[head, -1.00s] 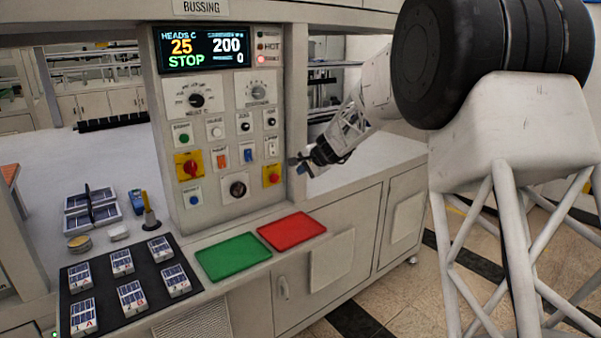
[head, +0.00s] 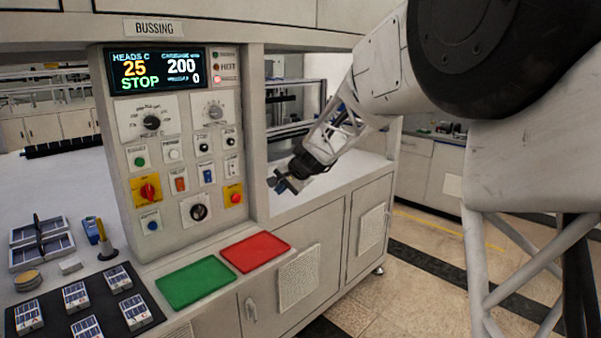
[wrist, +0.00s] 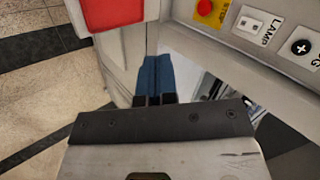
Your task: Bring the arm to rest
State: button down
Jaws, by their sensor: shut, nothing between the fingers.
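My gripper (head: 280,184) is in front of the opening to the right of the control panel, apart from the panel's knobs and buttons. In the wrist view its two blue fingers (wrist: 156,76) lie side by side with nothing between them. My arm reaches in from the upper right. The control panel (head: 165,241) stands upright, and its display (head: 157,71) reads 25, STOP, 200 and 0.
A green tray (head: 198,284) and a red tray (head: 256,252) lie on the ledge below the panel. A black mat (head: 100,315) with several small solar cells is at lower left. A red button (wrist: 205,7) is close to the right. Open floor lies at right.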

jog(key=s+d+r+n+h, duration=0.1)
jog(key=s+d, duration=0.4)
jog(key=s, duration=0.4)
jog(key=s+d+r+n+g+h, duration=0.1)
jog(key=s+d, duration=0.3)
jog(key=s, duration=0.4)
jog(key=s+d+r+n+h, duration=0.1)
jog(key=s+d, duration=0.4)
jog(key=s, duration=0.4)
jog(key=s+d+f+n+h, duration=0.1)
jog(key=s+d, duration=0.4)
jog(key=s, duration=0.8)
jog(key=s+d+f+n+g+h, duration=0.1)
jog(key=s+d+f+h, duration=0.2)
jog(key=s, duration=1)
notch_tip(320, 180, down, 3)
jog(key=shift+s+d+r, duration=0.2)
jog(key=shift+s+d, duration=0.15)
jog(key=shift+d, duration=0.75)
